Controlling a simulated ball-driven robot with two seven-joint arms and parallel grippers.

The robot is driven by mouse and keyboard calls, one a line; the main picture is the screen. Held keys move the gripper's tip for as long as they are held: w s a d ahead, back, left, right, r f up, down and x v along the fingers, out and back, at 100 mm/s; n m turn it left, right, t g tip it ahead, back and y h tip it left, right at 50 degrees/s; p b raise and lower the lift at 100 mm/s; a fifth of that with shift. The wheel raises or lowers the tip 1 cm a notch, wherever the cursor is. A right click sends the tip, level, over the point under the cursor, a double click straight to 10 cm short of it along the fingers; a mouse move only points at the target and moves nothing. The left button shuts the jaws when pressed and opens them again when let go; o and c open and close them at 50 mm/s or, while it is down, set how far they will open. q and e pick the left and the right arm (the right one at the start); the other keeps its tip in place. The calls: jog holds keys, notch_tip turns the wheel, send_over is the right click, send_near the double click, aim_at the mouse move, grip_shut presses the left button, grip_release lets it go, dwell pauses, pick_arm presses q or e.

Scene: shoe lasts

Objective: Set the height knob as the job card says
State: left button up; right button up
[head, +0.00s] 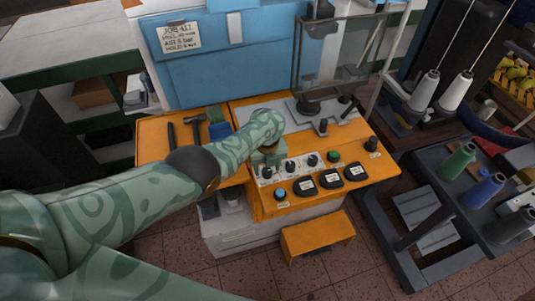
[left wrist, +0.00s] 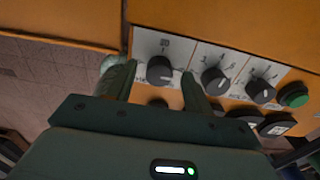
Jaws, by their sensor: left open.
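The job card (head: 179,37) hangs on the blue panel at the back; its small print is too blurred to read surely. A white strip on the orange machine carries three black knobs in a row. The leftmost knob (left wrist: 160,70) is between the fingers of my open left gripper (left wrist: 150,73), with gaps visible on both sides. The middle knob (left wrist: 215,80) and right knob (left wrist: 261,90) stand clear. I cannot read which label says height. In the head view my left gripper (head: 268,157) is at the strip's left end, partly covering the leftmost knob. My right gripper is not in view.
A green button (head: 334,156) sits right of the knobs, with a blue button (head: 280,194) and black labelled pads (head: 330,181) below. A hammer (head: 197,130) lies on the left orange shelf. A dark stand with thread spools (head: 457,161) is at the right.

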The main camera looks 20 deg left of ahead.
aim_at(268, 170)
pick_arm(q)
notch_tip(268, 170, up, 16)
jog(key=p, duration=1)
jog(key=shift+f, duration=0.1)
